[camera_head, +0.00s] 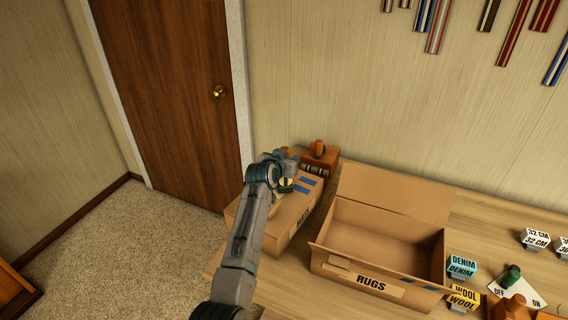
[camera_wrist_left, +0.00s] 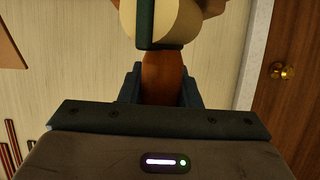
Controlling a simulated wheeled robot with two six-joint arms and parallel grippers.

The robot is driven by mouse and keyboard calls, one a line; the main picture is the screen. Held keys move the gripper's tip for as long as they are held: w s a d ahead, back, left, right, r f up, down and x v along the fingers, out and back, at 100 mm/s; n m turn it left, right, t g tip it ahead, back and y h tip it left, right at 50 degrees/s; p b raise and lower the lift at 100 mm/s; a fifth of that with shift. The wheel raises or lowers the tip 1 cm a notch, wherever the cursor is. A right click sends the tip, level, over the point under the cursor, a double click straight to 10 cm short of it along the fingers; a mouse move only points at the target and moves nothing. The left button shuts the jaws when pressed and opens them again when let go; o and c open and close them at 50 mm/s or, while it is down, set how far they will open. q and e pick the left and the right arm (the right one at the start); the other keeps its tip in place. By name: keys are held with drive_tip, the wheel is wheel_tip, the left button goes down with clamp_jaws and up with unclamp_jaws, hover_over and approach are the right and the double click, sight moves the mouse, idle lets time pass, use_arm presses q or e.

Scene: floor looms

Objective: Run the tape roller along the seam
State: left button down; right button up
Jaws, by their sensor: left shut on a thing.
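My left gripper (camera_head: 284,160) is shut on the brown handle (camera_wrist_left: 162,76) of the tape roller, and the jaws close on it from both sides in the left wrist view. The tape roller (camera_head: 287,184) has a cream roll in a dark teal frame; its roll (camera_wrist_left: 190,20) fills the top of the left wrist view. The roller is over the top of a closed cardboard box (camera_head: 276,240) marked RUGS. I cannot tell whether it touches the box. Blue marks show on the box top beside it. My arm hides much of the box top and the seam. My right gripper is not in view.
An open cardboard box (camera_head: 334,266), also marked RUGS, stands just right of the closed one. A wooden block with a knob (camera_head: 320,157) is behind. DENIM (camera_head: 461,267) and WOOL (camera_head: 463,298) signs and an OFF/ON plate (camera_head: 525,292) stand at right.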

use_arm(q)
drive_tip(key=shift+w+d+b, duration=0.3)
drive_tip(key=shift+w+d, duration=0.05)
drive_tip(key=shift+w, duration=0.25)
drive_tip(key=shift+r, duration=0.1)
drive_tip(key=shift+r+p, duration=0.55)
drive_tip(key=shift+p, duration=0.15)
drive_tip(key=r+p, duration=0.4)
drive_tip(key=r, duration=0.1)
drive_tip(key=shift+w+r+p, duration=0.25)
drive_tip(key=shift+w+p, duration=0.05)
drive_tip(key=shift+p, duration=0.1)
